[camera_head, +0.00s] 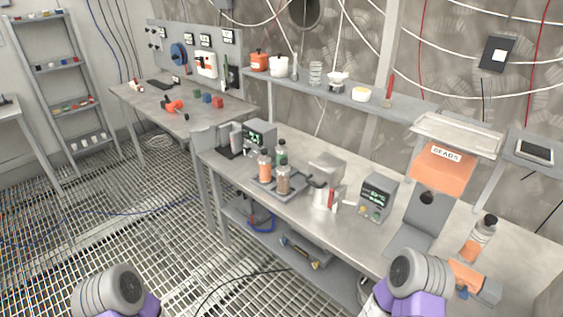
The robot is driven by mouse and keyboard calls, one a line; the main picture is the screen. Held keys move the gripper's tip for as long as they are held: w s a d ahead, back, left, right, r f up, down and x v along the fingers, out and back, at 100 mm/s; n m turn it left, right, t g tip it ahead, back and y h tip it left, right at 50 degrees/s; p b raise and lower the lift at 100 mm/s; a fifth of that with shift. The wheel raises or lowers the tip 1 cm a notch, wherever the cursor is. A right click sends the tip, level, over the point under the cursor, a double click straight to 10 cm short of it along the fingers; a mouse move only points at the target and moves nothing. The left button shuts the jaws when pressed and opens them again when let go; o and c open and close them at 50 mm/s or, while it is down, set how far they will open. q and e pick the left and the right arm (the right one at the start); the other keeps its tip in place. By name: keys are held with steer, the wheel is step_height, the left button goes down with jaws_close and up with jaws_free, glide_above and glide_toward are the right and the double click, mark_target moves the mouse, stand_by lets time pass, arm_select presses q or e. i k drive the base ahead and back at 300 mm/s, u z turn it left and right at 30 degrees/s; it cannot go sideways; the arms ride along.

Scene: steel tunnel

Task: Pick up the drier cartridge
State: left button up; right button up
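Several candidates for the drier cartridge show, and I cannot tell for certain which is meant. A clear cylinder with orange filling and a dark cap (480,238) leans slightly on the right end of the bench. On a small grey tray (262,185) mid-bench stand an orange-filled cylinder (265,168), a brownish cylinder (283,181) and a dark green bottle (282,153). Parts of both my arms show at the bottom edge, the right one in front of the bench. I cannot make out the fingers of either gripper.
An orange bin marked BEADS (444,168), a grey dispenser (326,175) and a meter box (376,198) stand on the bench (320,223). A grey and orange object (474,283) lies at the front right. Open grating floor (185,235) is at left.

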mark_target(282, 150)
steer(key=u, duration=0.45)
steer(key=k, duration=0.55)
steer(key=u, duration=0.8)
steer(key=k, duration=0.65)
steer(key=u, duration=0.65)
steer(key=i, duration=1.9)
steer(key=z, duration=0.65)
steer(key=i, duration=1.9)
steer(key=z, duration=1.95)
steer(key=i, duration=1)
steer(key=z, duration=0.85)
